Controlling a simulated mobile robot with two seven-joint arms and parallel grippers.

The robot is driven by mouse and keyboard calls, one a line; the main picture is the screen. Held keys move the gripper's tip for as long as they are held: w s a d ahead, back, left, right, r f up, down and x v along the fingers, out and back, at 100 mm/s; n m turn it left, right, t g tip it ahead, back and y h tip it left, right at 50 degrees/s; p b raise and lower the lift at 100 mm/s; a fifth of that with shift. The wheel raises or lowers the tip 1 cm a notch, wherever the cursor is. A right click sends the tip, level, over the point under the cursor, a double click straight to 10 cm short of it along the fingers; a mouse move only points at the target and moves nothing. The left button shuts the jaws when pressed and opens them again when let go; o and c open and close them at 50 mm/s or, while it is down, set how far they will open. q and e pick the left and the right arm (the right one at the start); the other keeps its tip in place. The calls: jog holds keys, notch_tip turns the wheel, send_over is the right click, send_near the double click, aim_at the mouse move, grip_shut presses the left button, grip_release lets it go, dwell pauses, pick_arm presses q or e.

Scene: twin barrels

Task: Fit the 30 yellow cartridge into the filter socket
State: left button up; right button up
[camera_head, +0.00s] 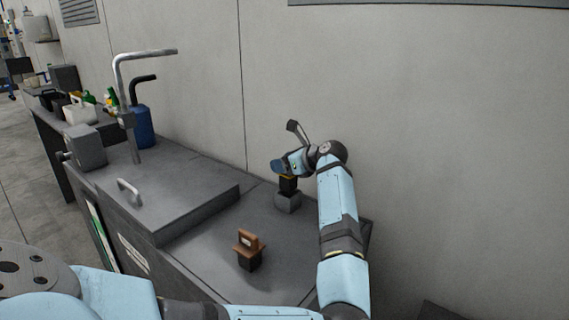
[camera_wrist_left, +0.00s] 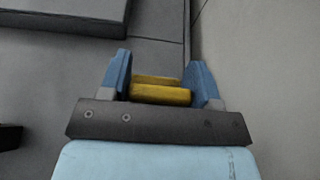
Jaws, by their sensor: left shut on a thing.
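My left gripper (camera_head: 286,170) is shut on the yellow cartridge (camera_head: 289,177) near the wall. In the left wrist view the cartridge's yellow top (camera_wrist_left: 160,95) sits between the two blue fingers (camera_wrist_left: 160,82). The cartridge's dark lower body shows below the fingers, directly over a small grey block (camera_head: 288,203) that looks like the filter socket. I cannot tell whether the dark body is inside the block or just above it. The socket opening is hidden. My right gripper is not in view.
An orange-brown cartridge-like piece with a dark base (camera_head: 248,246) stands upright on the counter, nearer to me. A raised grey slab with a handle (camera_head: 165,195) lies to the left. A metal pipe (camera_head: 128,95), blue bottle (camera_head: 142,127) and wall (camera_head: 430,120) stand behind.

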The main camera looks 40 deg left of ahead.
aim_at(284, 181)
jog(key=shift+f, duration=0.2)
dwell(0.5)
pick_arm(q)
jog(key=shift+f+b, duration=2.4)
jog(key=shift+f, duration=0.7)
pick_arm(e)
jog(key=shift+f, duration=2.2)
pick_arm(q)
jog(key=o, duration=1)
